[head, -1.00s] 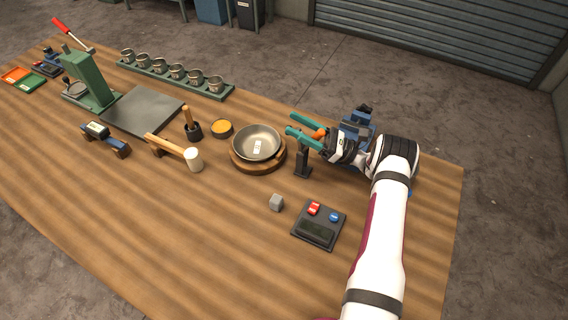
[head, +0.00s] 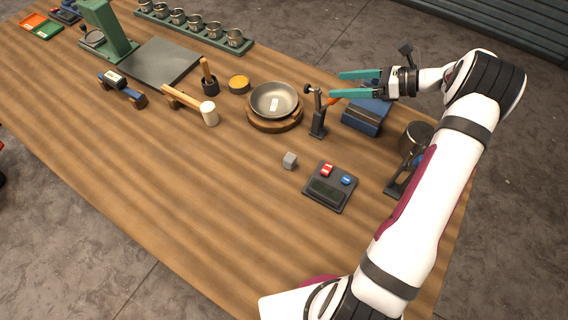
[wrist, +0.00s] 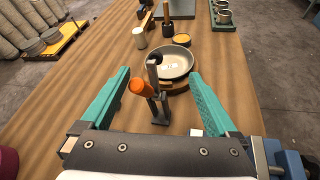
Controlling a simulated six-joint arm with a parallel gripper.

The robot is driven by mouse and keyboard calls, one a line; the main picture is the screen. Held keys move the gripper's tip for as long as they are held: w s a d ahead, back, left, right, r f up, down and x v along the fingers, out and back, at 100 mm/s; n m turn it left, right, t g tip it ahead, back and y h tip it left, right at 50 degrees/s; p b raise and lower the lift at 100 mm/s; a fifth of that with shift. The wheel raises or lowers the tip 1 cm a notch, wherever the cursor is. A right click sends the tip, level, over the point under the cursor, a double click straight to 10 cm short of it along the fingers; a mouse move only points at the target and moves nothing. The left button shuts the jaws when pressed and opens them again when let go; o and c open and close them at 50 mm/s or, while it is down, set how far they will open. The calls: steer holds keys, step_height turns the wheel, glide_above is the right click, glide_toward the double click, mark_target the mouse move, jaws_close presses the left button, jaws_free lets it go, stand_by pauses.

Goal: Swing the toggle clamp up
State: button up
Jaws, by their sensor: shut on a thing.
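The toggle clamp (head: 318,122) is a dark upright post right of the metal bowl (head: 274,98). Its bar stands up, with a dark tip at the top on the bowl's side, clear above the bowl. Its orange handle (wrist: 142,87) slants from the post toward my gripper. My gripper (head: 336,84) has two teal fingers, spread apart. In the wrist view (wrist: 160,80) the handle shows between the fingers with gaps on both sides, and nothing is clasped. The bowl sits on a round wooden base (head: 274,125); it also shows in the wrist view (wrist: 176,64).
A blue block-like device (head: 366,118) stands under my gripper. A dark cup on a stand (head: 416,138) is near my arm. A mallet (head: 209,116) is left of the bowl. The front-left table is clear.

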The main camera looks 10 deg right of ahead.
steer(key=s+a+r+n+g+h, duration=0.2)
steer(key=s+a+r+n+g, duration=0.45)
steer(key=a, duration=0.55)
steer(key=s+a+r+n+h, duration=0.1)
steer(key=s+a+n, duration=0.1)
steer(key=s, duration=0.3)
steer(key=s+a+n+g+h, duration=0.1)
steer(key=s+a+n+h, duration=0.1)
steer(key=s, duration=0.4)
steer(key=s+a+r+n+h, duration=0.1)
steer(key=s+a+n, duration=0.3)
steer(key=s+n, duration=0.1)
steer(key=shift+s+a+r+h, duration=0.25)
steer(key=shift+s+r+h, duration=0.05)
steer(key=shift+s, duration=0.1)
steer(key=shift+n, duration=0.25)
steer(key=s+f+n+h, duration=0.2)
steer(key=s+n, duration=0.3)
steer(key=s, duration=0.4)
steer(key=shift+d+f+h, duration=0.15)
steer(key=shift+f+h, duration=0.25)
steer(key=shift+h, duration=0.2)
steer(key=shift+s, duration=0.1)
